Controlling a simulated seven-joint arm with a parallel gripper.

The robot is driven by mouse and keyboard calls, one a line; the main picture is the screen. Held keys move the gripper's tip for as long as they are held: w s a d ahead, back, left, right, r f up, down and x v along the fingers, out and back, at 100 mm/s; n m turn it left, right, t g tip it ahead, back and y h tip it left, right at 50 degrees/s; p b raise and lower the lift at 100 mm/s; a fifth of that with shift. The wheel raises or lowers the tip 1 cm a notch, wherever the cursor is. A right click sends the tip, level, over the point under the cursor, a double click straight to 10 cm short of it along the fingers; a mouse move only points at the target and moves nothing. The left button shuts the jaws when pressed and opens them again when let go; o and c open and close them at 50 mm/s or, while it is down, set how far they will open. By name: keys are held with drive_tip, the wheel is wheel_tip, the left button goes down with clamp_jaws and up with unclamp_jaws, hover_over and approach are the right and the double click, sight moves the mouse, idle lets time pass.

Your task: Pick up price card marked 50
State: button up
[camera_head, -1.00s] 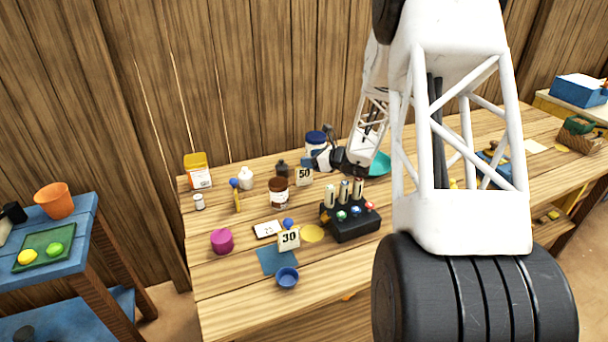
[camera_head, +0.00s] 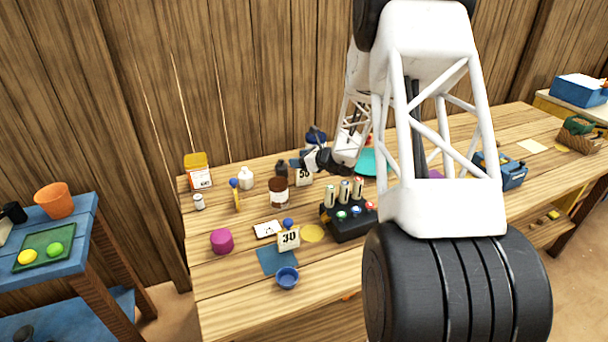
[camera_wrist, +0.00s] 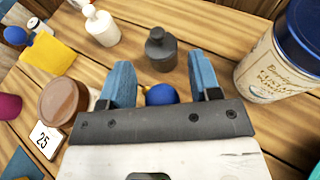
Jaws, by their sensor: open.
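The white price card marked 50 (camera_head: 304,179) stands upright near the back of the wooden table, right of the brown jar. In the head view, my gripper (camera_head: 298,163) is at its top edge and covers part of it. In the wrist view, my gripper (camera_wrist: 162,82) is open, its two blue fingers apart. A round blue knob (camera_wrist: 161,95) shows between them, partly hidden by the gripper body. I cannot tell whether it belongs to the card, whose face does not show there.
A dark bottle (camera_wrist: 161,50) stands just beyond the fingers. A blue-lidded jar (camera_wrist: 283,55) is close on the right and the brown jar (camera_head: 278,190) on the left. The black box with upright cylinders (camera_head: 348,225) stands in front. Card 30 (camera_head: 289,239) is further forward.

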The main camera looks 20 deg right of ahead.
idle(0.3)
clamp_jaws()
drive_tip(key=shift+r, duration=0.15)
idle(0.3)
wheel_tip(320, 180, up, 28)
idle(0.7)
idle(0.5)
